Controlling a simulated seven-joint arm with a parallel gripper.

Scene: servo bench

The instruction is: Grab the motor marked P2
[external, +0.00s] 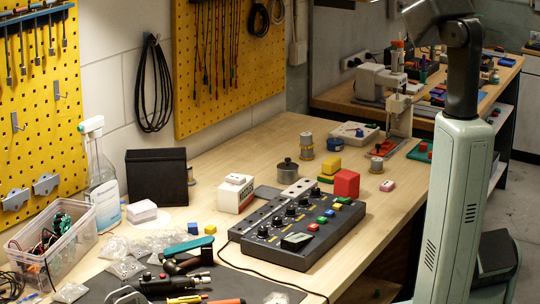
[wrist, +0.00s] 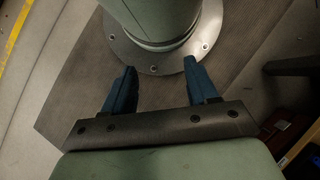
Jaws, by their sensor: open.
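I cannot make out a motor marked P2; no such marking is readable in either view. Candidates for it cannot be told apart from the small parts on the wooden bench (external: 385,215). My gripper (wrist: 160,82) shows in the wrist view with its two blue fingers wide apart and nothing between them. It points at the round bolted base of my own arm, over the floor, away from the bench top. In the external view my arm stands at the right, its upper part cut off by the top edge, and I cannot make out the fingers.
A dark control box (external: 263,239) with knobs and coloured pieces lies mid-bench. A red block (external: 346,183), a yellow block (external: 330,165) and a metal pot (external: 288,174) stand behind it. A clear bin (external: 78,240) and tools crowd the left front. Bare wood lies right of the box.

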